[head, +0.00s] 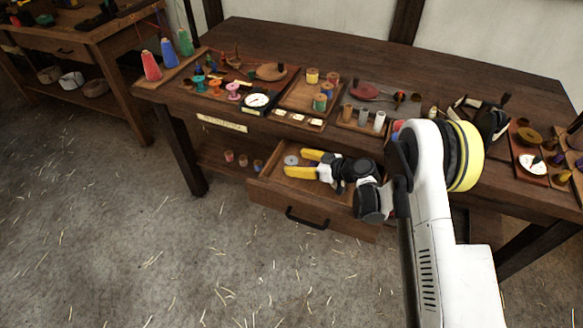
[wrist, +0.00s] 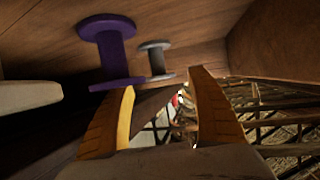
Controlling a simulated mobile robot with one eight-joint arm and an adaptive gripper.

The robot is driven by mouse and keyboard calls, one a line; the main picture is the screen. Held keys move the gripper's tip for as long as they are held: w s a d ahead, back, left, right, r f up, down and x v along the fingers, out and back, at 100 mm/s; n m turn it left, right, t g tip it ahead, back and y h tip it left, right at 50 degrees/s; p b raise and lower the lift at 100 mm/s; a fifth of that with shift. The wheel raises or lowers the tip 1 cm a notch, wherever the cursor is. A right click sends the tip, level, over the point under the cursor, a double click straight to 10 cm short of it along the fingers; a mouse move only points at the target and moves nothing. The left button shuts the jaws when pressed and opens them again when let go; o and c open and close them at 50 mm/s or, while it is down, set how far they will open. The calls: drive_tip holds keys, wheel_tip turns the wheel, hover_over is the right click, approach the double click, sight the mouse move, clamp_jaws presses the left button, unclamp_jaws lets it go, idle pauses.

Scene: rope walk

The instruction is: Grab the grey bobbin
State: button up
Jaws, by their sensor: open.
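The grey bobbin (wrist: 157,61) shows in the wrist view, standing ahead of and between my two fingertips, with a gap to them. In the head view a small grey disc (head: 291,160), likely its top, lies in the open drawer (head: 300,217) by my fingertips. My gripper (head: 294,163) has yellow fingers spread apart with nothing between them; it reaches into the drawer from the right. The fingers also show in the wrist view (wrist: 163,82). A larger purple bobbin (wrist: 108,50) stands left of the grey one, close to the left finger.
A pale rounded thing (wrist: 28,97) is at the left of the wrist view; I cannot tell what it is. Drawer walls (wrist: 275,40) are close around the gripper. The workbench top (head: 300,45) above carries trays, spools and a dial (head: 257,101).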

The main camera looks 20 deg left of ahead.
sight(293, 161)
drive_tip(key=x, duration=0.3)
drive_tip(key=shift+b, duration=0.4)
drive_tip(key=shift+c, duration=0.4)
drive_tip(key=c, duration=1.1)
drive_tip(key=shift+o, duration=0.2)
